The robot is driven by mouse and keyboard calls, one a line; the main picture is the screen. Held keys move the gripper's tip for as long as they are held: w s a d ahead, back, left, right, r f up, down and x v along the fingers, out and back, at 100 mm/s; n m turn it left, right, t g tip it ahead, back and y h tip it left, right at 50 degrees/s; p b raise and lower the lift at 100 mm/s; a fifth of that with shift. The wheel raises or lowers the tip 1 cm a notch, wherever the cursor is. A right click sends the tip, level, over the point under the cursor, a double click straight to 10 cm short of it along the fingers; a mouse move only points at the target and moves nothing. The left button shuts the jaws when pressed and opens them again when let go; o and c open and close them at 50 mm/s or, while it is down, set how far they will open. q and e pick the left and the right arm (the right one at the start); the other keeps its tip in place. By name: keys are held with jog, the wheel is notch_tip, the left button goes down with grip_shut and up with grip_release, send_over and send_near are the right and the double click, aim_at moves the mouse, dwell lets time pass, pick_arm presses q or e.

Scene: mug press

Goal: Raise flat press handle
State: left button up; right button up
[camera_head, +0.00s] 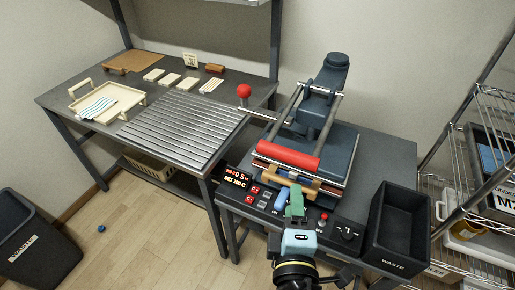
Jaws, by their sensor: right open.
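The flat press (322,130) stands on the dark grey table right of centre. Its red handle (288,154) is a padded crossbar at the front ends of two grey metal arms, low over the front edge of the press plate. My right gripper (291,197) comes in from the bottom, in front of the press. It is open, nearer the camera than the red handle and apart from it. A tan bar (287,181) lies between the gripper and the handle; whether the fingers touch it I cannot tell. My left gripper is not in view.
A control panel with a red display (237,177) sits left of my gripper. A black waste bin (399,222) stands on the table to the right. A red ball knob (244,90) sticks out left of the press. A ribbed metal surface (184,130) lies further left.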

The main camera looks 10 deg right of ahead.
aim_at(288, 161)
jog(key=x, duration=0.4)
jog(key=p+x, duration=0.1)
jog(key=x, duration=0.3)
jog(key=r+p+x, duration=0.1)
jog(key=x, duration=0.4)
jog(key=shift+w+a+r, duration=0.1)
jog(key=shift+w+a, duration=0.1)
jog(key=shift+a, duration=0.15)
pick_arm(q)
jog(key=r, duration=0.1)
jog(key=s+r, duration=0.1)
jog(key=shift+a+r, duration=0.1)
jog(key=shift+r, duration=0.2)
pick_arm(e)
grip_shut()
